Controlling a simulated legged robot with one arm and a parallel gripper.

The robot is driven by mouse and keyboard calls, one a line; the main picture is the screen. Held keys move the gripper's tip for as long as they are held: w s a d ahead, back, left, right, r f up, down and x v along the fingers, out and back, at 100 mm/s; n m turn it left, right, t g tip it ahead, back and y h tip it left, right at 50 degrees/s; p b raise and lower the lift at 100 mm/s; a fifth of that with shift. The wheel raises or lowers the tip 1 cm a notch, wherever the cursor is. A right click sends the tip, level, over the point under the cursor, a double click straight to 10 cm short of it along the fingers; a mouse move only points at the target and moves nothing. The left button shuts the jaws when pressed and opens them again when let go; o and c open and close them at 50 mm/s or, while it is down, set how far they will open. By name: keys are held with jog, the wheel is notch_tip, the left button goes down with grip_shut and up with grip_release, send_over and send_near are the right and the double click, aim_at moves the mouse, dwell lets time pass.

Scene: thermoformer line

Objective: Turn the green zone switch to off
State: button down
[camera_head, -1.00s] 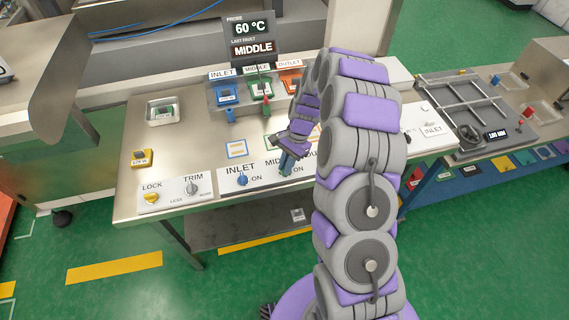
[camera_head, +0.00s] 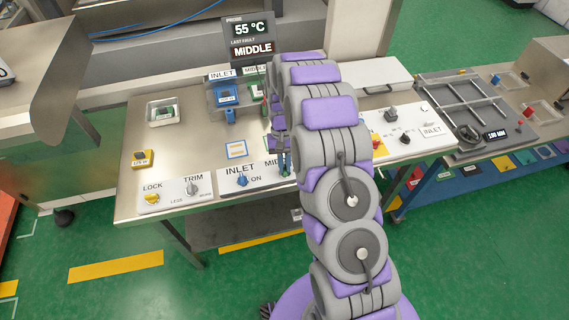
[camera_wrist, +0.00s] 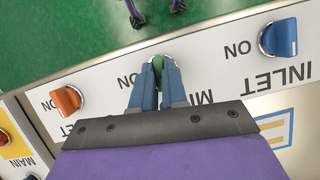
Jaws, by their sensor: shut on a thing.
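The green zone switch (camera_wrist: 158,61) is in the wrist view, on a white panel (camera_wrist: 205,62) between a blue knob (camera_wrist: 280,38) and an orange knob (camera_wrist: 67,100). Its label, partly covered, starts with "MI". My gripper (camera_wrist: 157,68) is shut on the green switch, a blue finger on each side. Most of the switch is hidden, so I cannot tell which way it points. In the head view my gripper (camera_head: 284,168) is at the panel, right of the blue INLET knob (camera_head: 242,180); the arm hides the orange knob there.
A display (camera_head: 249,38) reads 55 °C and last fault MIDDLE. Blue INLET bin (camera_head: 222,96) stands behind the panel. LOCK and TRIM knobs (camera_head: 192,188) are at left. A yellow block (camera_head: 142,159) lies on the table. A frame fixture (camera_head: 465,95) stands at right.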

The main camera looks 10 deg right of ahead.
jog(key=shift+w+r+n+h, duration=0.15)
jog(key=shift+n+h, duration=0.15)
jog(key=shift+n, duration=0.3)
jog(key=shift+a, duration=0.1)
jog(key=c, duration=1.2)
grip_release()
jog(key=shift+o, duration=0.2)
jog(key=v, duration=1.7)
jog(key=shift+p, duration=0.45)
jog(key=shift+a, duration=0.1)
jog(key=shift+r, duration=0.1)
